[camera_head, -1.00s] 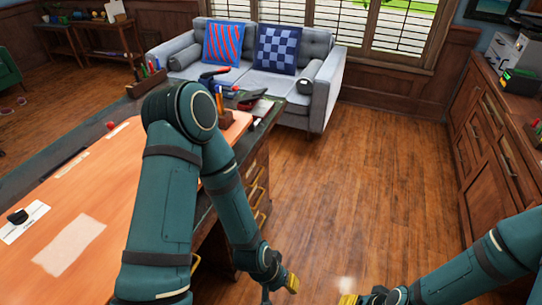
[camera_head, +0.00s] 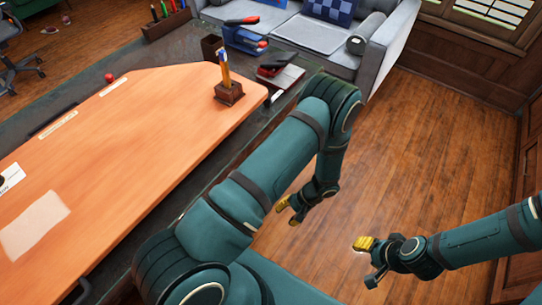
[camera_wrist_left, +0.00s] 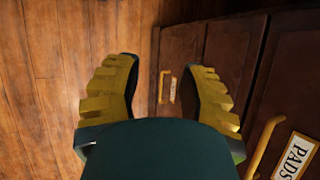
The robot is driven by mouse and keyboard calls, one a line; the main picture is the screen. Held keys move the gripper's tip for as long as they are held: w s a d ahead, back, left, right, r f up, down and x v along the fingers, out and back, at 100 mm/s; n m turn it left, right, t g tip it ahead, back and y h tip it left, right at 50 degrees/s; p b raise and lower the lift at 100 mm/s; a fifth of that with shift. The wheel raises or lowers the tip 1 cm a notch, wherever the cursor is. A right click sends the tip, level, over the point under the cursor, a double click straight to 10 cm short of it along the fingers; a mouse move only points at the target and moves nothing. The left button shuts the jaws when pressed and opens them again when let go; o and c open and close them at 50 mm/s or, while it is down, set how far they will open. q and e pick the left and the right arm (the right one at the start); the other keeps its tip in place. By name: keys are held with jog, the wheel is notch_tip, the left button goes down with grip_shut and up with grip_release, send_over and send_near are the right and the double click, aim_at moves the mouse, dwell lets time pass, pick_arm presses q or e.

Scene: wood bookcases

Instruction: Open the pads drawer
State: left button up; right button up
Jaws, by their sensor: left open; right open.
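The pads drawer (camera_wrist_left: 282,95) is a dark wood front at the right of the left wrist view. It has a yellow handle (camera_wrist_left: 263,148) and a white PADS label (camera_wrist_left: 296,157). It appears shut. My left gripper (camera_wrist_left: 162,80) is open and empty, with the pads handle to the right of its fingers, apart from them. In the head view my left gripper (camera_head: 289,211) hangs beside the desk, and the drawer fronts are hidden there. My right gripper (camera_head: 366,262) is open and empty over the floor.
Another drawer handle (camera_wrist_left: 162,86), with a small label beside it, shows between my left fingers. The desk (camera_head: 190,55) bears a pen holder (camera_head: 228,92) and staplers. A grey sofa (camera_head: 330,40) stands behind. The wood floor (camera_head: 430,140) is clear.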

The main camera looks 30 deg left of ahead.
pick_arm(q)
jog(key=w+a+r+t+y, duration=0.2)
jog(key=w+r+t+y, duration=0.1)
jog(key=w+y, duration=0.35)
jog(key=w+a+r+t+y, duration=0.1)
jog(key=w+r+t+y, duration=0.2)
jog(key=w+y, duration=0.35)
jog(key=a+f, duration=0.1)
jog(key=a, duration=0.3)
jog(key=w+a+f+h+b, duration=0.1)
jog(key=a, duration=0.3)
jog(key=w+a+f+h, duration=0.1)
jog(key=a, duration=0.3)
jog(key=shift+w+a, duration=0.2)
jog(key=shift+a, duration=0.15)
grip_shut()
